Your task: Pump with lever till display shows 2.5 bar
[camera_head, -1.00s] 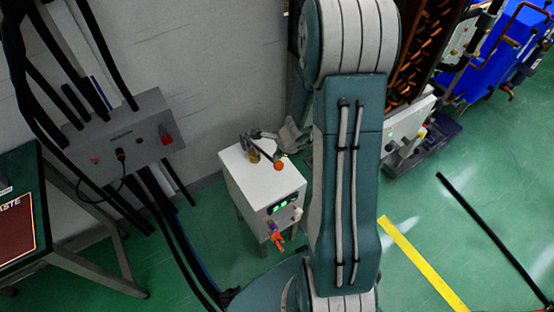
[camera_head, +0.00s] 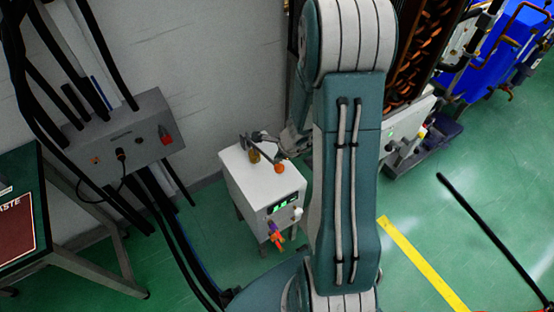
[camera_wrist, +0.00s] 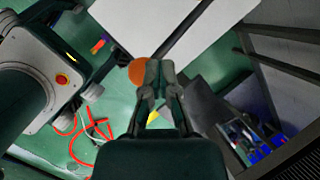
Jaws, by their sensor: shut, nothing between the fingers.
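The white pump box (camera_head: 262,178) stands on the floor by the wall. Its front has a small green-lit display (camera_head: 283,204), with digits too small to read. On its top is a dark lever (camera_head: 263,149) with an orange ball knob (camera_head: 280,168) at its end. In the wrist view the knob (camera_wrist: 138,72) shows just left of my fingertips, partly hidden by them. The lever (camera_wrist: 180,30) runs away over the white top. My gripper (camera_wrist: 160,66) is shut and empty, close beside the knob; whether it touches cannot be told. In the head view my gripper (camera_head: 289,147) is by the lever's right side.
Coloured fittings (camera_head: 276,236) stick out of the pump box's front. Machinery (camera_head: 405,130) stands at right.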

